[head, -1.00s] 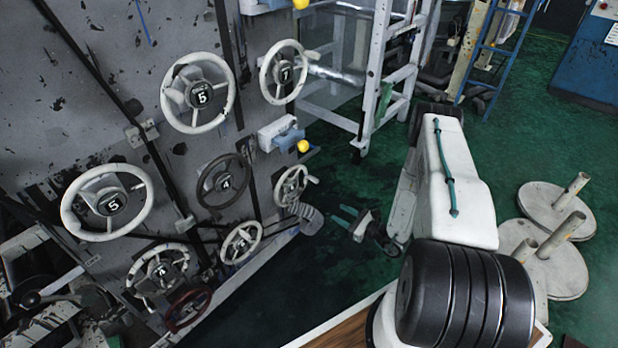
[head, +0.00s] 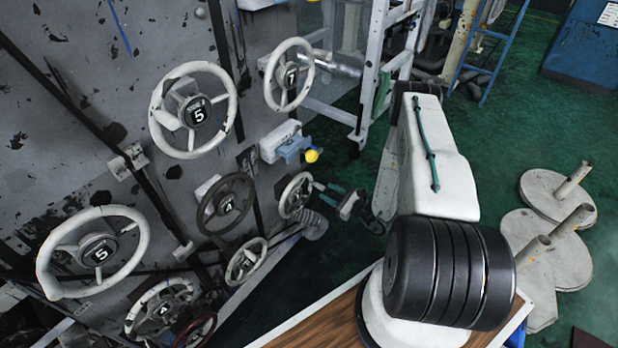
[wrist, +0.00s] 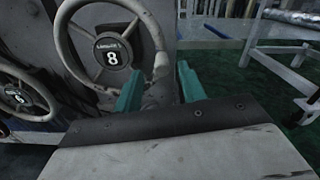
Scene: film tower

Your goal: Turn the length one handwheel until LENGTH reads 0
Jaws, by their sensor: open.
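A pale handwheel (wrist: 110,45) fills the upper left of the wrist view. Its dark hub shows a white 8 under small lettering that looks like LENGTH 1 but is hard to read. My gripper (wrist: 162,84) has two teal fingers, apart, at the lower right of this wheel's rim. A grey piece, seemingly the wheel's handle, shows between the fingers; I cannot tell whether they touch it. In the head view my gripper (head: 325,187) is at the right side of a small pale handwheel (head: 295,196), whose number is unreadable there.
Other handwheels stand close by on the grey panel: one reading 7 (head: 289,75), two reading 5 (head: 193,110), and a dark one (head: 225,204). A yellow knob (head: 312,155) juts out above the gripper. A white frame (head: 372,70) stands behind.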

